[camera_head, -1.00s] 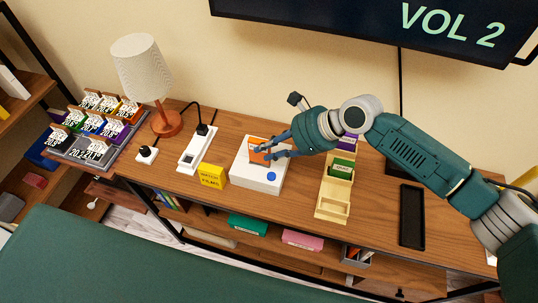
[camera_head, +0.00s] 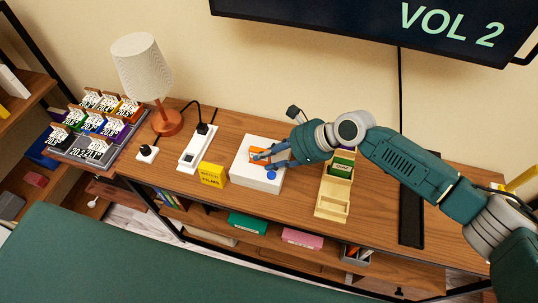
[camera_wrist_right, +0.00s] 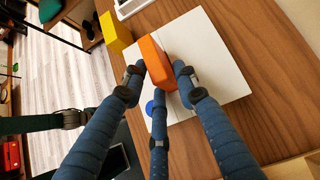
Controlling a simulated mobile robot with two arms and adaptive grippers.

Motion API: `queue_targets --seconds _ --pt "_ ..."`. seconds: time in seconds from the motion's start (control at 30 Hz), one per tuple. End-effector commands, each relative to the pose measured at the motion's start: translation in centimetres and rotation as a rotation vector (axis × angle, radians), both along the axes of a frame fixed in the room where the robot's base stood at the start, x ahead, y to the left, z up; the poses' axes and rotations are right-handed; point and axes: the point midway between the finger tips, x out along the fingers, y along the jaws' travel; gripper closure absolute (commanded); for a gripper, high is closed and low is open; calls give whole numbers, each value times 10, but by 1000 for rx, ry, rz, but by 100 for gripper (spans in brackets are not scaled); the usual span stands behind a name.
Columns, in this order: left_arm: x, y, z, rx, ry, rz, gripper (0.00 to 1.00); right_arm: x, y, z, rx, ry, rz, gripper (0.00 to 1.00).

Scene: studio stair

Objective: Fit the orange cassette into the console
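The orange cassette (camera_head: 257,153) stands at the white console (camera_head: 243,177), low against its top. In the right wrist view the cassette (camera_wrist_right: 157,62) is upright between the fingers, over the white console top (camera_wrist_right: 208,60). My right gripper (camera_head: 264,156) has its fingers on either side of the cassette and appears shut on it; in the wrist view the fingertips (camera_wrist_right: 159,72) lie close along its sides. The slot and the cassette's lower edge are hidden. A blue round button (camera_head: 271,175) sits on the console's front right. My left gripper is out of view.
A yellow box (camera_head: 212,174) stands just left of the console. A wooden holder with a green cassette (camera_head: 333,197) is to the right. A white device (camera_head: 193,147) and a lamp (camera_head: 168,121) are further left. A black tray (camera_head: 411,215) lies far right.

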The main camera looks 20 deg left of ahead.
Motion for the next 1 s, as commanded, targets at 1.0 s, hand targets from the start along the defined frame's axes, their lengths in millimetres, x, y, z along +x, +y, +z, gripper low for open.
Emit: queue_targets --seconds 1.0 --pt "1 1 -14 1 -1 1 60 -3 -84 89 0 -1 1 71"
